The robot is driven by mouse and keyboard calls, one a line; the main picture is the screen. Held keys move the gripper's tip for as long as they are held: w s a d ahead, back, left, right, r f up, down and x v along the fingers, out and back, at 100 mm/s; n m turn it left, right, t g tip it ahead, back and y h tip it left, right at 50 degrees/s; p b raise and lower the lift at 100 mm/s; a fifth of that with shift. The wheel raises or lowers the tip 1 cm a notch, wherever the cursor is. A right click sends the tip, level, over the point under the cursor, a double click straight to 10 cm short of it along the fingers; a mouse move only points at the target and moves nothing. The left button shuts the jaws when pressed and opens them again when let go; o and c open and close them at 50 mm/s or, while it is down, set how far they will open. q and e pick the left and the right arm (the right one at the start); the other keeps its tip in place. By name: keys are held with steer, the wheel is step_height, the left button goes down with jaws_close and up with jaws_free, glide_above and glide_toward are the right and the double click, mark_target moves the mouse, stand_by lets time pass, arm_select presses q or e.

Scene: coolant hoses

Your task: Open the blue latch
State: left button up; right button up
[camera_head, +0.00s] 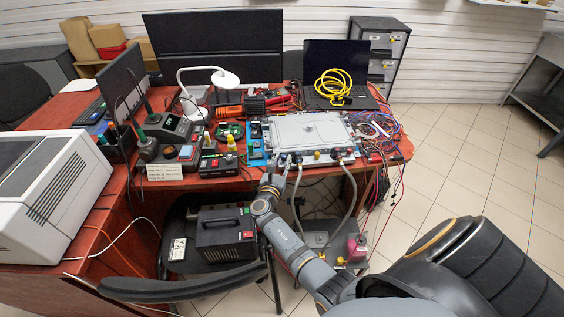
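A grey metal unit (310,132) lies on the red desk, with several hose fittings along its front edge. A blue part (256,142) stands along its left side; it is too small to tell whether this is the latch or how it is set. My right gripper (271,181) is at the desk's front edge, just below the unit's front left corner. It is small and dark here, and I cannot tell whether its fingers are open or shut. No object shows clearly in it. My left gripper is not in view.
Grey hoses (352,195) hang from the unit's front edge. A tangle of wires (375,128) lies on its right. A yellow coiled cable (333,84) rests on a laptop behind it. A black chair (185,287) and a black box (226,233) are below the desk's front edge.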

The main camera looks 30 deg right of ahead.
step_height(320, 180, up, 10)
stand_by(0.5)
steer(key=shift+s+f, duration=0.1)
